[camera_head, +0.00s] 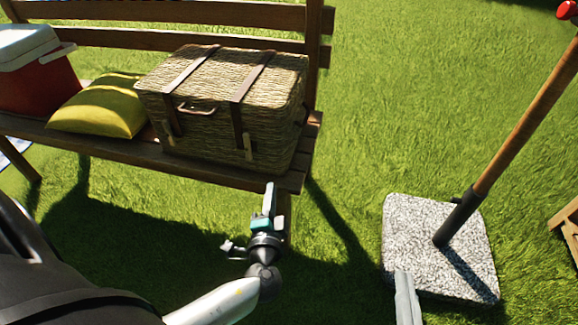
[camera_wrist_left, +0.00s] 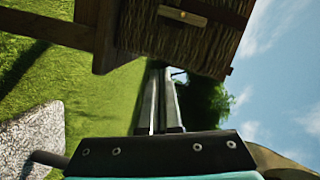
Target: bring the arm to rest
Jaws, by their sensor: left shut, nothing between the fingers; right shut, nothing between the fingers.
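My left gripper (camera_head: 269,198) is in front of the bench's right end, below the wicker basket in the head view. Its fingers are shut and empty, and they also show in the left wrist view (camera_wrist_left: 164,85). My left arm comes in from the bottom left. My right gripper (camera_head: 404,285) shows only as a pale finger tip at the bottom edge of the head view, in front of the stone base. It is shut with nothing seen in it; the rest of it is out of view.
A wooden bench (camera_head: 100,153) holds a closed wicker basket (camera_head: 215,100), a yellow cushion (camera_head: 100,107) and a red and white cooler (camera_head: 35,75). A speckled stone base (camera_head: 410,225) with a slanted wooden pole (camera_head: 525,115) stands at right. Open grass lies between.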

